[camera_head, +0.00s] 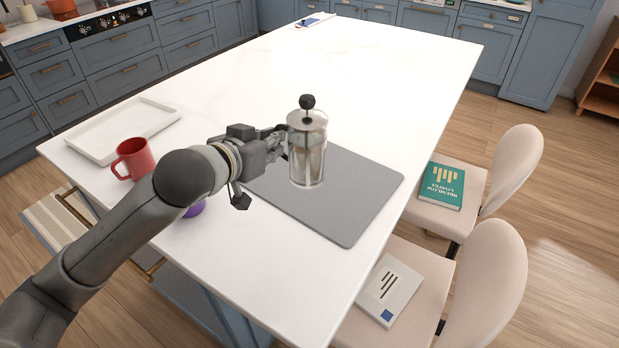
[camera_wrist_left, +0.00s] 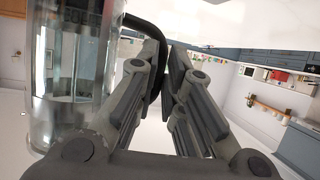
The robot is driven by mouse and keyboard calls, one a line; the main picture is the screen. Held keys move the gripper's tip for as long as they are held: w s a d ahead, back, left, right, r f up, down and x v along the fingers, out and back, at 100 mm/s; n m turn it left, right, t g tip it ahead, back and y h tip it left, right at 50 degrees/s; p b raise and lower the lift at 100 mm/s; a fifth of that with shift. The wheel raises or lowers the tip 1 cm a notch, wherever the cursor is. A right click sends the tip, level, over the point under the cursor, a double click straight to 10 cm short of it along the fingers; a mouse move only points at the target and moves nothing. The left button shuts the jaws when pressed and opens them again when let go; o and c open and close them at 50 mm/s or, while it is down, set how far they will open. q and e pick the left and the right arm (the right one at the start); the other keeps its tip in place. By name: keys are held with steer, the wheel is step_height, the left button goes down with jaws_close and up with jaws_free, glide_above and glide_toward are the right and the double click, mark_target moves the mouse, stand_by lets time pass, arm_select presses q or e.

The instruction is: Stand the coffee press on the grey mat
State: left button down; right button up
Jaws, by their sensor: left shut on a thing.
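The coffee press (camera_head: 308,150) is a clear glass cylinder with a metal frame and a black knob on top. It appears upright over the grey mat (camera_head: 352,205); I cannot tell whether its base touches the mat. My left gripper (camera_head: 284,140) reaches in from the left and is shut on the press's black handle. In the left wrist view the press (camera_wrist_left: 72,75) is at the left, and its dark handle (camera_wrist_left: 150,35) curves between the fingers of the left gripper (camera_wrist_left: 167,65). My right gripper is not in view.
A red mug (camera_head: 134,158) and a white tray (camera_head: 122,130) stand on the white table left of the mat. A purple thing (camera_head: 195,209) is partly hidden behind my left arm. Two chairs with books are at the right.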

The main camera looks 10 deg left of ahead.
arm_select(q)
steer(key=w+a+f, duration=0.1)
steer(key=w+f, duration=0.2)
steer(key=w, duration=0.1)
steer(key=w+a+f+p, duration=0.1)
steer(key=w+f, duration=0.2)
steer(key=w, duration=0.2)
steer(key=w+a+f+p, duration=0.1)
steer(key=w+a+f, duration=0.1)
steer(key=w+f, duration=0.2)
steer(key=shift+w, duration=0.3)
step_height(320, 180, down, 2)
steer(key=shift+f+p, duration=0.25)
steer(key=shift+p, duration=0.35)
steer(key=shift+f, duration=0.3)
steer(key=shift+f, duration=0.15)
steer(key=c, duration=1.6)
jaws_free()
steer(key=shift+s, duration=0.1)
steer(key=shift+o, duration=0.3)
